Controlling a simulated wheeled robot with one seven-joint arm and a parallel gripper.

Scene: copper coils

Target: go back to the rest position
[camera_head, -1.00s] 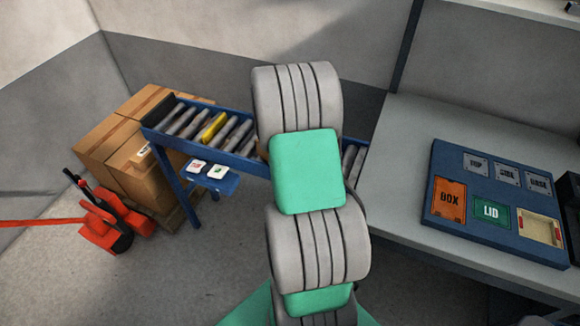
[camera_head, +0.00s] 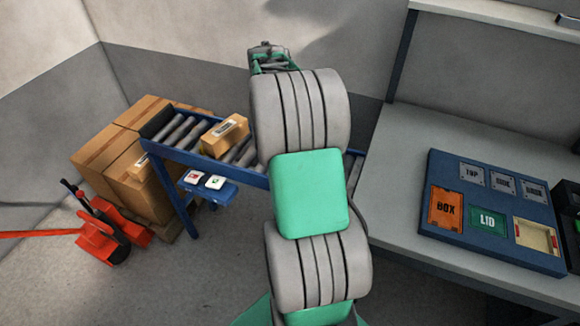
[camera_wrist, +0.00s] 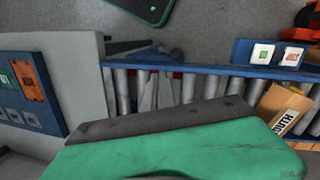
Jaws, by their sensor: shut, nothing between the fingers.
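My arm rises through the middle of the head view, with its grey and green hand end (camera_head: 268,58) showing above the top link. In the wrist view the green hand body and its dark edge fill the bottom. My gripper (camera_wrist: 160,88) is partly visible beyond that edge, shut and empty, over the rollers. Nothing hangs from it.
A small cardboard box (camera_head: 224,133) lies on the blue roller conveyor (camera_head: 165,152). Larger boxes (camera_head: 105,158) stand on a pallet at left, beside a red pallet jack (camera_head: 100,240). A grey workbench at right carries a blue panel (camera_head: 448,236). Floor shows at lower left.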

